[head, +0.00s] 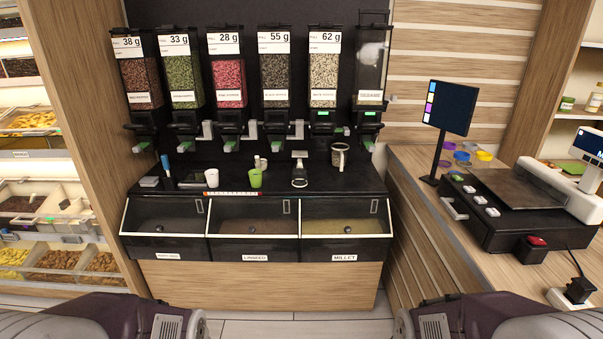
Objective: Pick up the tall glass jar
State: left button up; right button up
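No object is plainly a tall glass jar. The nearest match is a clear glass vessel (340,155) with a handle-like shape on its right side, standing upright on the black counter below the dispensers. A small jar (595,98) with a yellowish label stands on the right shelf, cut by the picture edge. My two arms show at the bottom left and bottom right corners, far in front of the counter. Neither gripper's fingers can be seen.
Seed dispensers (227,75) hang above. A scale (520,188) and a screen (449,107) occupy the right counter.

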aim_at(299, 172)
jog(key=i+j, duration=0.2)
jog(key=i, duration=0.35)
jog(key=i+j, duration=0.2)
jog(key=i, duration=0.3)
jog(key=i+j, duration=0.25)
jog(key=i, duration=0.3)
jog(key=i+j+u, duration=0.1)
jog(key=i, duration=0.4)
jog(key=i+j, duration=0.25)
jog(key=i, duration=0.3)
